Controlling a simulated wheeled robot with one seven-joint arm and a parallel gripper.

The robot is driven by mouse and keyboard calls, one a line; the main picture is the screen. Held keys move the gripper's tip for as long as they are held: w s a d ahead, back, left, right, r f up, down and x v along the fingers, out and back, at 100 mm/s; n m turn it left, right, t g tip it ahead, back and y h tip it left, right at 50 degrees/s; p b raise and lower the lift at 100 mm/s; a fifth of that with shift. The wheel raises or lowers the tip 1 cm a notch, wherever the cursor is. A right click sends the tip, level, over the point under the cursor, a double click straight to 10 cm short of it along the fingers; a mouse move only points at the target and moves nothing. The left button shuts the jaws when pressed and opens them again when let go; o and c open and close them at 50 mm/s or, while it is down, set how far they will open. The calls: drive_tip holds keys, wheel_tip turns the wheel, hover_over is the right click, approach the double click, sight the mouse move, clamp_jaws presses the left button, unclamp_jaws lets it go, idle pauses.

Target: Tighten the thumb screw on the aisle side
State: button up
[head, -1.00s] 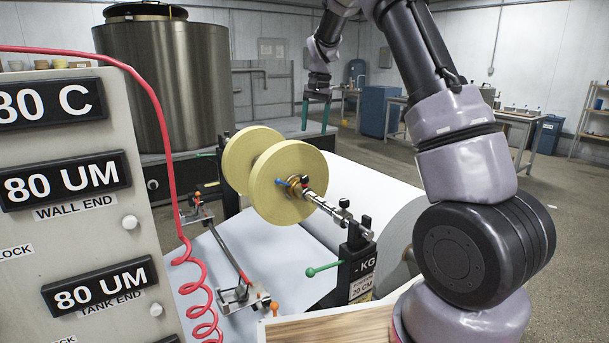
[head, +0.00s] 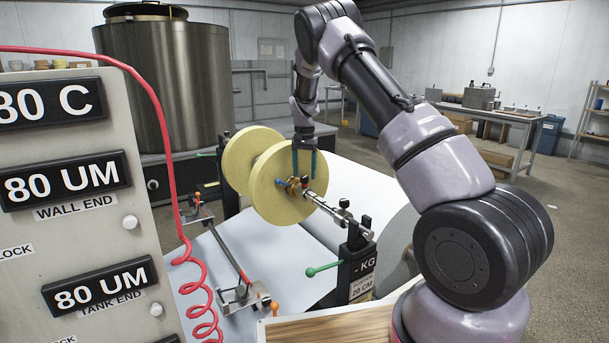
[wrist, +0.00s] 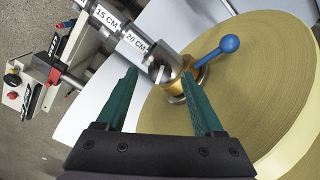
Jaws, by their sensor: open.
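A gold collar (wrist: 190,84) sits on the steel shaft (wrist: 105,25) against the yellow paper roll (wrist: 255,85), on the near, aisle side; the roll also shows in the head view (head: 268,200). A blue ball-ended lever (wrist: 229,43) sticks out of the collar, and its blue tip shows in the head view (head: 280,181). A small pale screw-like piece (wrist: 161,73) shows at the collar's shaft side; I cannot tell its exact shape. My gripper (wrist: 158,76) is open and empty, pointing down over the collar in the head view (head: 304,176). Its green fingers stand apart, with the screw-like piece between their tips.
A black stand (head: 355,262) with a green lever (head: 322,268) holds the shaft's near end. A control panel (head: 80,220) with a coiled red hose (head: 205,305) stands at the left. A wide white paper roll (head: 375,200) lies behind the shaft.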

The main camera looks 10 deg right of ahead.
drive_tip(key=shift+f, duration=0.6)
clamp_jaws()
drive_tip(key=shift+m, duration=3.1)
